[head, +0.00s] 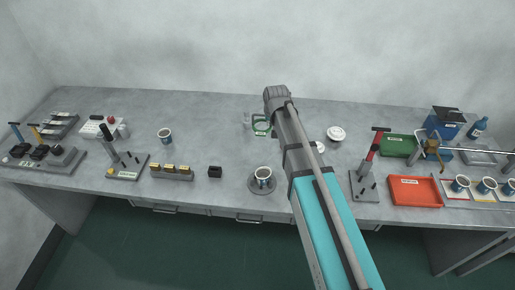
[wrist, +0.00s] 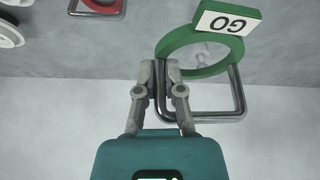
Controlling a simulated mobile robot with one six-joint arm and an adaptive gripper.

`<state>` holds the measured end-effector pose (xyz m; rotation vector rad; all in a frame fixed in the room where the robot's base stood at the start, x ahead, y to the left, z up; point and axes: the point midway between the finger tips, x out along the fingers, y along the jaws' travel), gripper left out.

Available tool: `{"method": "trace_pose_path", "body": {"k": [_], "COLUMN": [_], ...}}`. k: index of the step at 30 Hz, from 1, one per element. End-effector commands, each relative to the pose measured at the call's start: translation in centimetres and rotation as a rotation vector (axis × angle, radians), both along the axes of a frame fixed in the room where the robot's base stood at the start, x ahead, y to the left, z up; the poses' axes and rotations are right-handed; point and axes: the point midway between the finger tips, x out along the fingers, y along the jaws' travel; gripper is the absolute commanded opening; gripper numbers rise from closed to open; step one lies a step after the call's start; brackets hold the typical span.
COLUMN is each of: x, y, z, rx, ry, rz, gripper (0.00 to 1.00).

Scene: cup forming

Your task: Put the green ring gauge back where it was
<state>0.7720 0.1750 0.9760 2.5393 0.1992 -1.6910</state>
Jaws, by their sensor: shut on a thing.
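The green ring gauge (wrist: 207,71) carries a white GO tag (wrist: 228,22).
In the wrist view a red piece (wrist: 100,4) with its own metal loop is at the upper left, beside pale round things (wrist: 8,32). In the head view a cup on a round base (head: 263,185) stands in front, with a red-handled press (head: 368,160) to the right.

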Motion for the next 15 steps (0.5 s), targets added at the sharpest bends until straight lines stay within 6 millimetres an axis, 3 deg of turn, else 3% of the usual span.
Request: {"method": "trace_pose_path", "body": {"k": [1,9,15], "x": [-1.8,-8.8,-11.0], "y": [-0.3,-1.4,-1.7], "z": [-0.3,-1.2,-1.4], "rx": [0.0,0.001,0.0], "ry": [0.0,-0.001,-0.002], "rz": [0.001,0.006,0.008], "gripper": [0.0,0.0,0.0]}}
